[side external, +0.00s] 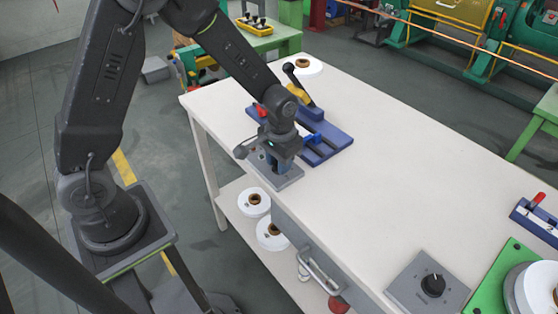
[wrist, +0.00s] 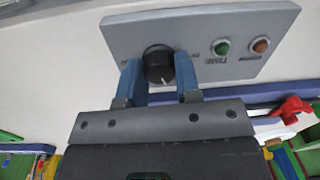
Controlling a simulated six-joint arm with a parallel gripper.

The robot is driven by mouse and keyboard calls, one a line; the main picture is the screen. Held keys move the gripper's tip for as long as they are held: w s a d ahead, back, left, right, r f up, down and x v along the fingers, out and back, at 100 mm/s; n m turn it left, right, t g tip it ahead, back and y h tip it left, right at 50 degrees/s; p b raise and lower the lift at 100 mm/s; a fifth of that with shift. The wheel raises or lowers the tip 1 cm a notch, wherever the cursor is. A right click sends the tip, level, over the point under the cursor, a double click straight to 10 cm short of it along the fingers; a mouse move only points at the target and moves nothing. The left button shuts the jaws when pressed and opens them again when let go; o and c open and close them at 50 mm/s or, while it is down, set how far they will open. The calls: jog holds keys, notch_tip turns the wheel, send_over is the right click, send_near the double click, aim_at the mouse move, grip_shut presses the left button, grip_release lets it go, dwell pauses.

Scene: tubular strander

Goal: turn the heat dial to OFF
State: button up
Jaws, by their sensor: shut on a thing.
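A black round dial (wrist: 158,66) sits on a grey control panel (wrist: 130,32) in the wrist view. Its white pointer mark faces down toward my gripper, slightly to the right. My gripper (wrist: 158,78) has one blue finger on each side of the dial and is shut on it. Small lettering beside the dial is partly hidden by the fingers and too small to read. In the side external view my gripper (side external: 277,166) points down over the same panel (side external: 290,180) near the table's front left, and hides the dial.
The panel also has a green button (wrist: 221,47) and an orange button (wrist: 261,45). A blue fixture (side external: 325,145) stands just behind the panel. Another grey plate with a black knob (side external: 433,284) lies at the front right. The white tabletop (side external: 400,180) between them is clear.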

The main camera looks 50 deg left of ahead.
jog(key=n, duration=1.1)
jog(key=shift+a, duration=0.1)
jog(key=shift+n, duration=1.8)
jog(key=o, duration=0.9)
jog(key=r, duration=1.4)
jog(key=shift+w, duration=0.25)
